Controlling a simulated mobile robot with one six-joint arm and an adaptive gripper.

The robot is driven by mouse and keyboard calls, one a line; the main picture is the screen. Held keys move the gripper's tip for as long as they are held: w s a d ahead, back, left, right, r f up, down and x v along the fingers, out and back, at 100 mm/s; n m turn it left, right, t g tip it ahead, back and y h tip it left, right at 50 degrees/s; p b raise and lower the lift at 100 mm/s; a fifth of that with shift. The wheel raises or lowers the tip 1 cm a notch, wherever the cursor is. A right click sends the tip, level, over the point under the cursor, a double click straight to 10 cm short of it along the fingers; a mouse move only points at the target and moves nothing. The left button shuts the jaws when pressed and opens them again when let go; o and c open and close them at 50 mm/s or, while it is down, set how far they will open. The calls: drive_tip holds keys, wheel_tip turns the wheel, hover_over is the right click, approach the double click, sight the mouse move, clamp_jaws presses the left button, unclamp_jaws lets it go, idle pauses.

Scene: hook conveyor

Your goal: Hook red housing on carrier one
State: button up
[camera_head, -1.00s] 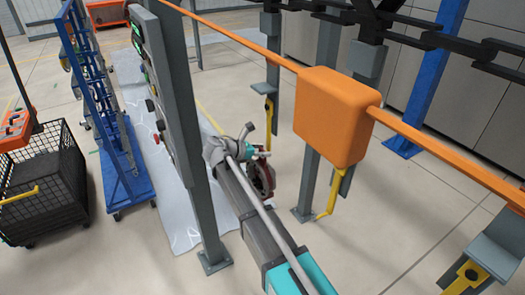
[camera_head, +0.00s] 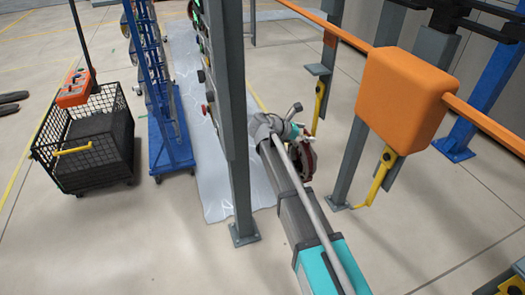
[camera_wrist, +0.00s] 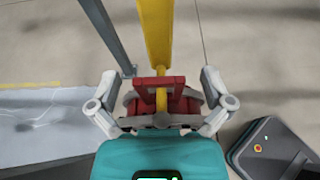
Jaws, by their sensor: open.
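The red housing (camera_wrist: 174,84) is in the middle of the wrist view, with a frame-like top. A yellow hook (camera_wrist: 155,32) comes down to it, and its thin lower rod lies at the middle of the red frame. I cannot tell whether the housing hangs on the hook. My gripper (camera_wrist: 160,98) is open, with one finger on each side of the housing. In the head view, my gripper (camera_head: 292,130) is beside the dark red housing (camera_head: 305,160), just below the yellow hook (camera_head: 320,98) of a carrier. The contact there is too small to make out.
An orange rail (camera_head: 490,128) with an orange box (camera_head: 403,100) runs above right. Another yellow hook (camera_head: 378,182) hangs under the box. A grey post with a control panel (camera_head: 232,130) stands close left of my arm. A blue rack (camera_head: 172,150) and black mesh cart (camera_head: 90,165) stand further left.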

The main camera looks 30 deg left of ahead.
drive_tip(key=shift+r, duration=0.15)
drive_tip(key=shift+s+a+r+p, duration=0.4)
drive_tip(key=shift+r+p, duration=0.2)
drive_tip(key=shift+p, duration=0.1)
drive_tip(key=s+a+n+y, duration=0.1)
drive_tip(key=s+a, duration=0.3)
drive_tip(key=s, duration=0.5)
drive_tip(key=s+a+n+t+y, duration=0.1)
drive_tip(key=s+a, duration=0.3)
drive_tip(key=s, duration=0.4)
drive_tip(key=s+a+n+t+y+b, duration=0.1)
drive_tip(key=s+a, duration=0.2)
drive_tip(key=s, duration=0.6)
drive_tip(key=shift+s+a+f, duration=0.3)
drive_tip(key=shift+a+f, duration=0.1)
drive_tip(key=shift+f, duration=0.05)
